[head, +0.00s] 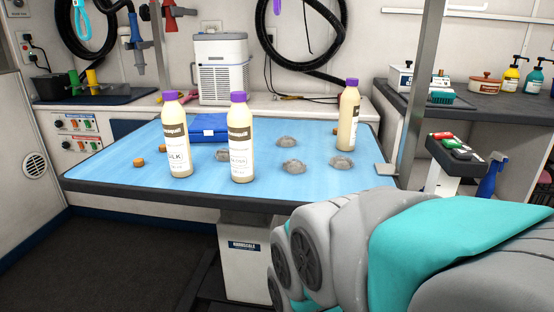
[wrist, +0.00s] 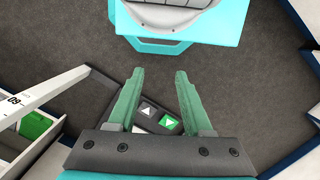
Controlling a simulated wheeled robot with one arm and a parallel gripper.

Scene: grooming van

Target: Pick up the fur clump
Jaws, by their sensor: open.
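Several grey fur clumps lie on the blue grooming table (head: 110,168). One clump (head: 294,166) is near the middle front, one (head: 288,141) lies behind it, and one (head: 341,161) lies to the right, in front of a bottle. Another clump (head: 220,155) is partly hidden behind the middle bottle. My gripper (wrist: 160,73) is open and empty in the wrist view, with dark floor between its fingers and no fur clump in sight. My folded arm fills the lower right of the head view, apart from the table; the fingers are not clear there.
Bottles with purple caps stand on the table: left (head: 176,140), middle (head: 240,145) and right (head: 348,115). A blue folded cloth (head: 208,127) and a small orange-brown piece (head: 138,163) also lie there. A grey post (head: 418,90) rises at the table's right. An arrow pedal (wrist: 157,117) shows below the fingers.

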